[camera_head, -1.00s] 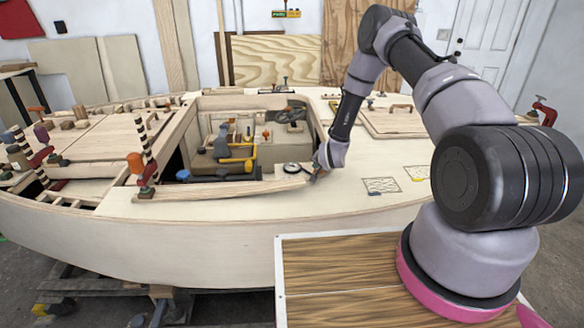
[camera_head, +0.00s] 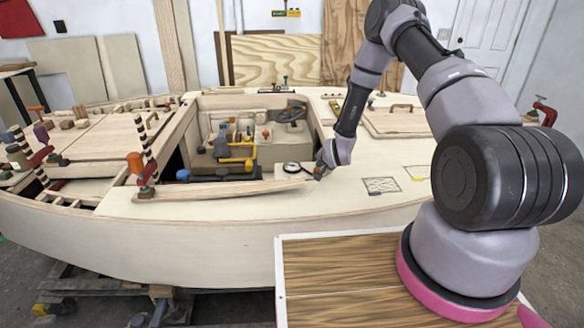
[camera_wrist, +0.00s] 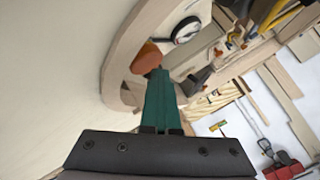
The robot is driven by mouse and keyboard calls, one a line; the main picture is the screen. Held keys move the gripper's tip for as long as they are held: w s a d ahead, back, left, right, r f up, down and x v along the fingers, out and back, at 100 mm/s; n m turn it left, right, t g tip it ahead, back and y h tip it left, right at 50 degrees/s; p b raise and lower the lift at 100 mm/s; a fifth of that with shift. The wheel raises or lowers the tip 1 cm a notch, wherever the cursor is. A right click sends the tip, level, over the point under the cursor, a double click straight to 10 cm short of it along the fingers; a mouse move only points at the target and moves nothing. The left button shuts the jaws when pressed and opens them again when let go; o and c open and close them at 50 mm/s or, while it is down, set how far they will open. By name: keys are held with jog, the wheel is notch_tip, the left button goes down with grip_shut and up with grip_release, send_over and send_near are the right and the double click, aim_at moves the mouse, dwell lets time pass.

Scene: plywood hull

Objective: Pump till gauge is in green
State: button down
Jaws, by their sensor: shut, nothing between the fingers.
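A round white-faced gauge with a dark rim (camera_head: 292,168) sits on the pale deck beside the cockpit opening. It also shows in the wrist view (camera_wrist: 186,30), at the top; its needle and any green zone are too small to read. My gripper (camera_head: 319,174) is low over the deck, just right of the gauge. In the wrist view its green fingers (camera_wrist: 160,78) are shut and empty. An orange-brown rounded piece (camera_wrist: 147,58) shows just beyond the fingertips; I cannot tell whether they touch it. No pump handle can be made out for sure.
The cockpit opening holds a yellow-handled tool (camera_head: 236,146) and several other tools. A long wooden strip (camera_head: 220,190) runs along its near edge. A red clamp with an orange handle (camera_head: 140,170) stands at its left. Deck to the right is mostly clear.

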aim_at(327, 170)
jog(key=shift+s+d+f+g, duration=0.4)
jog(key=shift+s+d+f, duration=0.55)
jog(key=shift+s+d, duration=0.25)
notch_tip(327, 170, up, 5)
jog(key=shift+d+r, duration=0.1)
jog(key=shift+a+r, duration=0.25)
jog(key=shift+r, duration=0.3)
jog(key=shift+w+a, duration=0.1)
jog(key=shift+w+a+r, duration=0.1)
